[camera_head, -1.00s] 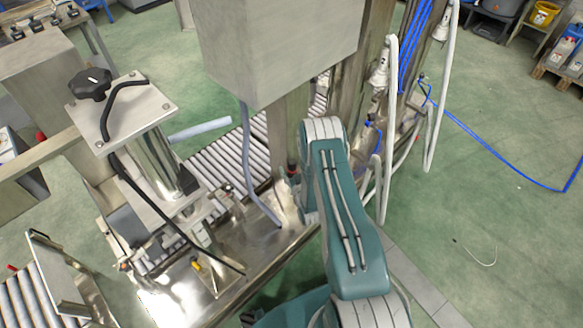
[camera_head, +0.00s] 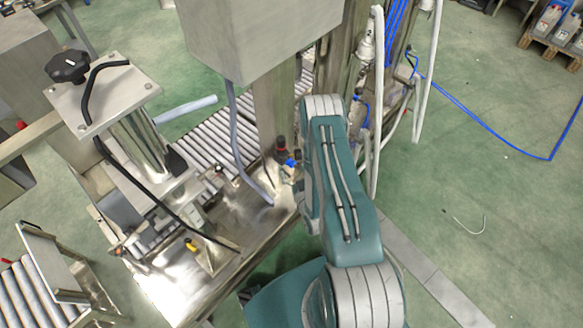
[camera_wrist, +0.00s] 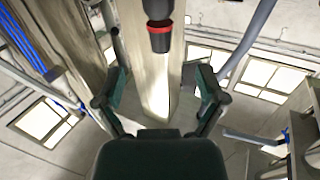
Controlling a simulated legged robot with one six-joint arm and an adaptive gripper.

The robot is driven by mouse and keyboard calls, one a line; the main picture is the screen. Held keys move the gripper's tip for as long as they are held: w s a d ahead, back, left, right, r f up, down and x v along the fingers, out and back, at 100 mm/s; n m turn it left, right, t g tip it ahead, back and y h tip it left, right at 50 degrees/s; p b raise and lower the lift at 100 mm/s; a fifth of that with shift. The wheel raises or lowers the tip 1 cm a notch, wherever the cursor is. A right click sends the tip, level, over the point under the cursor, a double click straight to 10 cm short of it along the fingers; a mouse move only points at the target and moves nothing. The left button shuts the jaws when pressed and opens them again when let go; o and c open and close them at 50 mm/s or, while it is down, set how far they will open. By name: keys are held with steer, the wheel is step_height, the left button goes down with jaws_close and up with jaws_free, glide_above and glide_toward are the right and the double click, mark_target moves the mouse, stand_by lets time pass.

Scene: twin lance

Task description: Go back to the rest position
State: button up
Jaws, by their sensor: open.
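My gripper (camera_wrist: 160,78) shows in the wrist view with its two dark green fingers spread apart and nothing between them touching either finger. A dark cylindrical fitting with a red band (camera_wrist: 160,36) hangs at the top centre of that view, beyond the fingertips, in front of a pale metal column (camera_wrist: 155,88). In the head view the dark fitting (camera_head: 281,147) shows just left of my green arm, beside the column (camera_head: 275,115). My arm is bent, and it hides my gripper in the head view.
A steel machine with a black knob (camera_head: 68,66) and a roller conveyor (camera_head: 205,138) stand to the left. A grey box (camera_head: 250,35) overhangs the column. Green floor at right is mostly clear.

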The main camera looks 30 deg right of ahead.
stand_by(0.3)
